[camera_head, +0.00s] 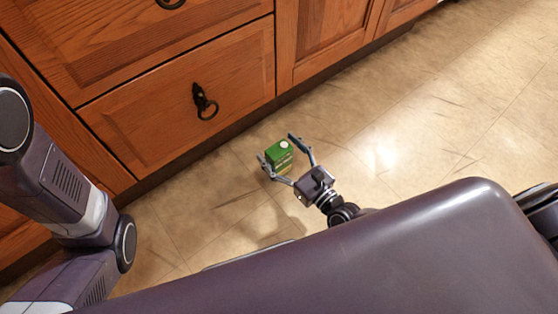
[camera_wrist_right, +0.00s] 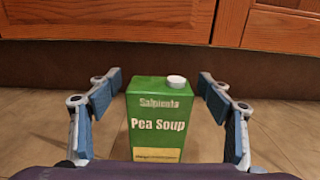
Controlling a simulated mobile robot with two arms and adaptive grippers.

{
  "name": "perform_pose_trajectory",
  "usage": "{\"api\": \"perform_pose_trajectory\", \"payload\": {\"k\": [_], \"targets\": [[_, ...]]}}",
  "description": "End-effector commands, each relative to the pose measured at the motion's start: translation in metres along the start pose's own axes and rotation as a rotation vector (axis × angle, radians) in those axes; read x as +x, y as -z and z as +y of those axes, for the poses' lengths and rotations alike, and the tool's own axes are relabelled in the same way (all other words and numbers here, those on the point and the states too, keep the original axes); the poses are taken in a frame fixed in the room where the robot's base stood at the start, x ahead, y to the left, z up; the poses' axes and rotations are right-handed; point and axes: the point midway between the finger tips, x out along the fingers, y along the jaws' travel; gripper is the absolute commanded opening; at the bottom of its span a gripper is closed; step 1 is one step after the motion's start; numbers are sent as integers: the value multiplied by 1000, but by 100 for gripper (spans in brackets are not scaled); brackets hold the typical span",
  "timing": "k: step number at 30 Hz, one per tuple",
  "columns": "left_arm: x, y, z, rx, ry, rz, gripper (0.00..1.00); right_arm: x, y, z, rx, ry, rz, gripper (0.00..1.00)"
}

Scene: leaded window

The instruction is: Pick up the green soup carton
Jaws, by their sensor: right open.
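The green soup carton (camera_head: 279,155) stands on the floor in front of the wooden cabinets in the head view. In the right wrist view the carton (camera_wrist_right: 158,122) is upright, with "Pea Soup" on its front and a white cap on top. My right gripper (camera_head: 277,148) is open, with one finger on each side of the carton. In the wrist view the fingers of the right gripper (camera_wrist_right: 158,92) show gaps to the carton on both sides. The carton's lower end is hidden in the wrist view. My left arm shows at the left, but its gripper is out of view.
Wooden cabinet drawers (camera_head: 180,110) with dark ring handles (camera_head: 204,101) stand close behind the carton. A dark toe kick (camera_wrist_right: 60,64) runs below them. The tiled floor (camera_head: 440,125) is clear to the right.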

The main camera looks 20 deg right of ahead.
Motion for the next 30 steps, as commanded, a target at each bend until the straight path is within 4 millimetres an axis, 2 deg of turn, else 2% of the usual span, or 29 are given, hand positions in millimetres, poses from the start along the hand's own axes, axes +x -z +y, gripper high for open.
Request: {"api": "perform_pose_trajectory", "payload": {"k": [2, 18, 26, 30], "targets": [[0, 0, 0, 0, 0, 0, 40, 0, 0, 0, 0, 0, 0, 69], [0, 0, 0, 0, -1, 0, 40, -1, 0, 0, -1, 0, 0, 10], [1, 0, 0, 0, 0, 0, 40, 0, -1, 0, -1, 0, -1, 9], [6, -2, -1, 0, 0, 0, 40, 0, -8, 0, -1, 0, -1, 9]]}}
